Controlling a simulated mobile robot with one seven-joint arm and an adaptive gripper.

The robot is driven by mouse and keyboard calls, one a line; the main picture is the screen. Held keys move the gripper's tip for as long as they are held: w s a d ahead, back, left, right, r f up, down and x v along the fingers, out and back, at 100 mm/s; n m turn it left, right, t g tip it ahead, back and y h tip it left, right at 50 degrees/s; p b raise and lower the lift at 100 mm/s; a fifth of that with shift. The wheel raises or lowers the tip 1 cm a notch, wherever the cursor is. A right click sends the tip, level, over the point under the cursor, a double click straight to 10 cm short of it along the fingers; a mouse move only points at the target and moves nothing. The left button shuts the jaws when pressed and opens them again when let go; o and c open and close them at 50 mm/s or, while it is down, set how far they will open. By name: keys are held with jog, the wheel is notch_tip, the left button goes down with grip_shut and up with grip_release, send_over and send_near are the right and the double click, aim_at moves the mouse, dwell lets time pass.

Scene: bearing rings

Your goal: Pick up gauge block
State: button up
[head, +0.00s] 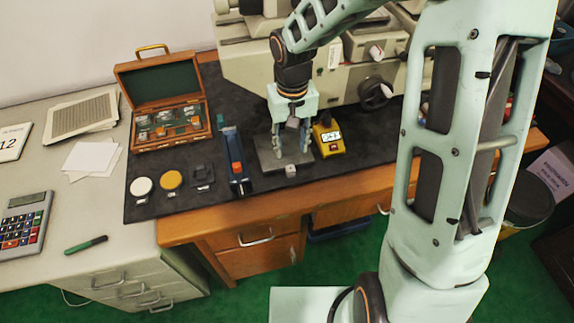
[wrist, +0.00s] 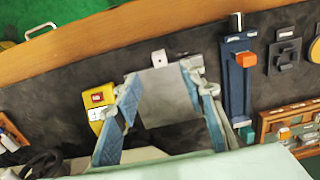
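My gripper (head: 291,153) points down over a flat grey plate (head: 268,162) on the dark mat. Its two fingers are spread apart. In the wrist view my gripper (wrist: 165,85) has the grey plate (wrist: 168,100) showing between its fingers, with nothing clearly held. A small pale block (head: 291,170) with a dark spot sits at the plate's front edge, just in front of the fingers. This small block also shows in the wrist view (wrist: 158,58), beyond the fingertips. I cannot tell for certain whether it is the gauge block.
A yellow gauge (head: 328,138) stands close right of my gripper. A blue tool with an orange part (head: 236,160) lies left. An open wooden case (head: 170,125) and several round and square pieces are farther left. A large machine (head: 340,75) stands behind.

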send_over(291, 169)
jog(key=f, duration=0.5)
jog(key=shift+s, duration=0.25)
jog(key=shift+w+f+p, duration=0.15)
jog(key=shift+f+p, duration=0.15)
jog(key=shift+f, duration=0.95)
jog(key=shift+w+f+p, duration=0.1)
jog(key=shift+f+p, duration=0.15)
jog(key=shift+f, duration=0.95)
grip_shut()
